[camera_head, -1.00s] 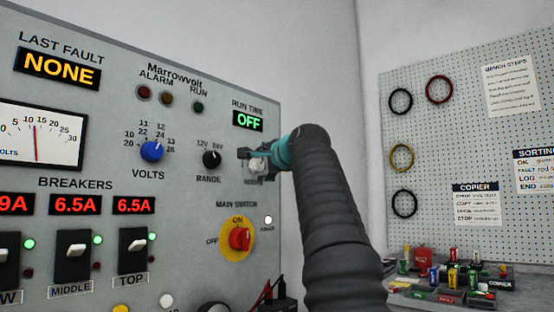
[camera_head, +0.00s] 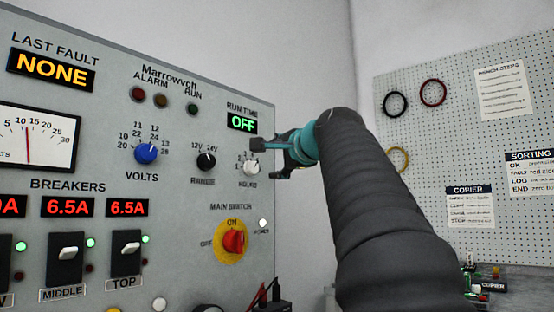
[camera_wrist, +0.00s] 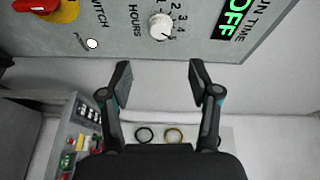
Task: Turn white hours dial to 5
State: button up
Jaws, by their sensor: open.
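The white hours dial (camera_head: 250,167) is on the grey panel below the green run time display (camera_head: 242,122), which reads OFF. In the wrist view the dial (camera_wrist: 161,26) has small numbers up to 5 around one side; I cannot clearly read where its pointer stands. My gripper (camera_head: 268,160) is at the right of the dial in the head view, partly in front of the panel's right edge. In the wrist view my gripper (camera_wrist: 160,78) has its two fingers spread with nothing between them, and the dial is beyond the fingertips, apart from them.
The black range knob (camera_head: 206,161) and blue volts knob (camera_head: 146,153) are left of the dial. The red main switch (camera_head: 234,241) is below it. A pegboard (camera_head: 440,130) with rings and notes hangs at the right.

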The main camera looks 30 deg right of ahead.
aim_at(255, 169)
jog(key=d+f+m+b, duration=0.1)
jog(key=d+f+b, duration=0.3)
jog(key=d+f, duration=0.1)
jog(key=shift+w+f+h, duration=0.4)
jog(key=shift+w+f, duration=0.05)
notch_tip(255, 169, down, 4)
jog(key=w+d+n+t+y+b, duration=0.25)
jog(key=n+y+b, duration=0.3)
jog(key=n, duration=0.55)
jog(key=w+a+r+n+y+p, duration=0.1)
jog(key=w+a+r+n+p, duration=0.1)
jog(key=w+n, duration=0.1)
jog(key=w+a+r+n+y+p, duration=0.1)
jog(key=w+a+r+n+p, duration=0.1)
jog(key=n, duration=0.3)
jog(key=w+a+r+n+t+y+p, duration=0.1)
jog(key=w+a+r+n+y+p, duration=0.1)
jog(key=w+r+n+p, duration=0.1)
jog(key=shift+w+r+n, duration=0.3)
jog(key=shift+r+n, duration=0.1)
jog(key=shift+r, duration=0.3)
jog(key=shift+w+a, duration=0.15)
jog(key=shift+w, duration=0.3)
